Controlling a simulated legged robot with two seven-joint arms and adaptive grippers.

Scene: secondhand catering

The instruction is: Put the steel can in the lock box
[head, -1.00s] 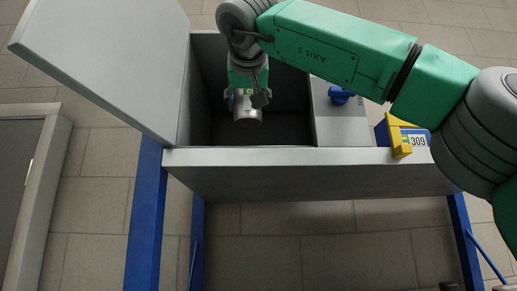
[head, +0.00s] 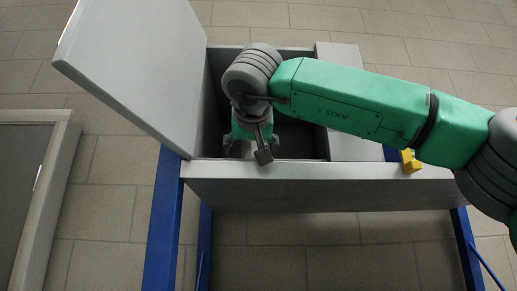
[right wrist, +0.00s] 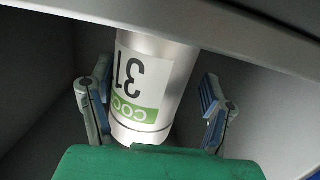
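The lock box (head: 320,183) is a grey box on blue legs, with its lid (head: 135,75) standing open at the left. My right gripper (head: 247,150) is down inside its left compartment, close behind the front wall. In the right wrist view, the steel can (right wrist: 155,80), silver with a white and green label marked 31, is between the fingers of my right gripper (right wrist: 158,112). The fingers are spread, with a clear gap on the can's right side and a narrow one on its left. The can's far end is hidden behind a grey edge. My left gripper is not in view.
A yellow part (head: 410,161) sits on the box's front rim at the right. A grey covered section (head: 345,146) fills the box's right side. My right arm crosses above it. A grey panel with a pale frame (head: 50,190) stands at the left.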

